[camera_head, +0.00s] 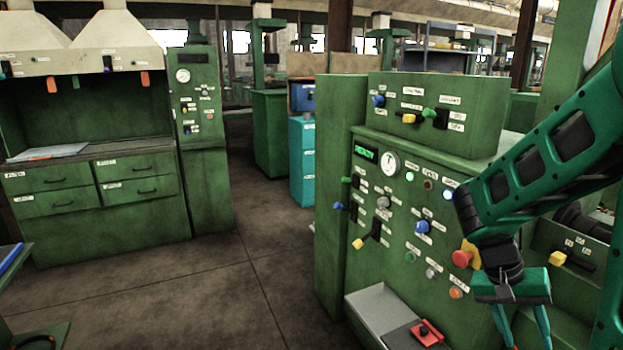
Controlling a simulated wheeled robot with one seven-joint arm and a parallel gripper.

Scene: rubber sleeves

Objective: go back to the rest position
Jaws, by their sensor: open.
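My gripper (522,328) hangs at the lower right, pointing down, with its two teal fingers spread apart and nothing seen between them. The fingertips run close to the bottom edge of the picture. My green arm reaches in from the right edge. In the picture, the gripper is in front of the lower right part of a green control cabinet (345,215), just below its red mushroom button (464,256). Whether it touches the cabinet cannot be told.
The cabinet carries knobs, levers, a gauge (387,163) and a lit "READY" display (365,153). A grey tray (378,303) with a red piece (427,333) juts from its base. A green hooded workbench (105,215) stands left. Open floor (255,255) lies between.

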